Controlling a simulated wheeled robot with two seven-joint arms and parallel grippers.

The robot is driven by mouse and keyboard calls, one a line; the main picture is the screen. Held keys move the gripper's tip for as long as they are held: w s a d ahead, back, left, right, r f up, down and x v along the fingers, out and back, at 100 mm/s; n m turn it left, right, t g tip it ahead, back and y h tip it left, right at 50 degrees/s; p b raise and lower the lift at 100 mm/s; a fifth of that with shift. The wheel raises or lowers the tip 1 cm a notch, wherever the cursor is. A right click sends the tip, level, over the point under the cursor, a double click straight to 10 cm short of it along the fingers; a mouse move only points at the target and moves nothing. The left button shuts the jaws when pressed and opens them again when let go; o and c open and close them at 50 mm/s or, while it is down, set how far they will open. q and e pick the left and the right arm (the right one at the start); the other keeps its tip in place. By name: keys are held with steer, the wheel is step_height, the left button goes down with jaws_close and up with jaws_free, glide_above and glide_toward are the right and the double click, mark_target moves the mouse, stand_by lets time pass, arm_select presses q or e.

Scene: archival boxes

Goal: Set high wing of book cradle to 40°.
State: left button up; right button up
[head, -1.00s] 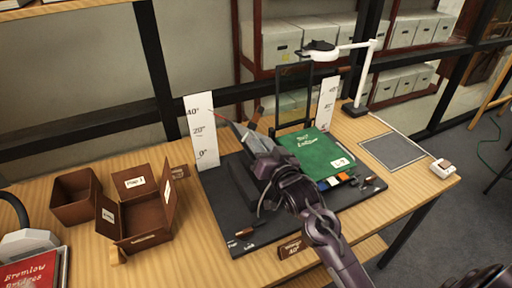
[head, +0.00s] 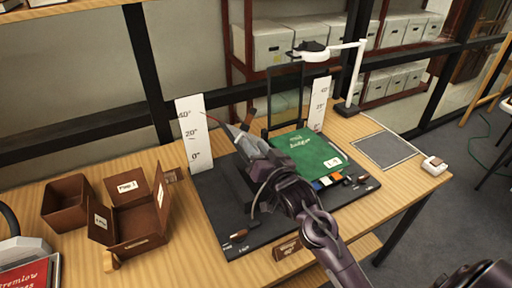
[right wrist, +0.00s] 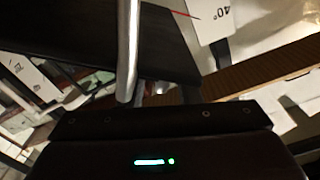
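The book cradle has a dark base (head: 215,210) on the table, with a green book (head: 310,152) on its right side. A white scale board (head: 189,125) marked 0°, 20° and 40° stands at its left back; a second scale (head: 318,103) stands further right. A thin red pointer (head: 212,117) reaches toward the left scale near 40°. In the right wrist view the pointer (right wrist: 182,10) ends beside the 40° mark (right wrist: 216,18), near a dark panel (right wrist: 75,35). My right gripper (head: 243,143) is at the cradle's raised left part, largely hiding it; its finger opening is unclear.
Brown open boxes (head: 68,203) stand left on the table. A white lamp (head: 352,75) and a grey mat (head: 384,150) are to the right. A small brown label block (head: 287,249) lies at the cradle's front edge. Shelves of archive boxes stand behind.

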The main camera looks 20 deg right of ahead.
steer(key=s+b, duration=0.1)
steer(key=s, duration=0.6)
steer(key=shift+d+b, duration=0.25)
steer(key=shift+b, duration=0.1)
steer(key=shift+s+f, duration=0.1)
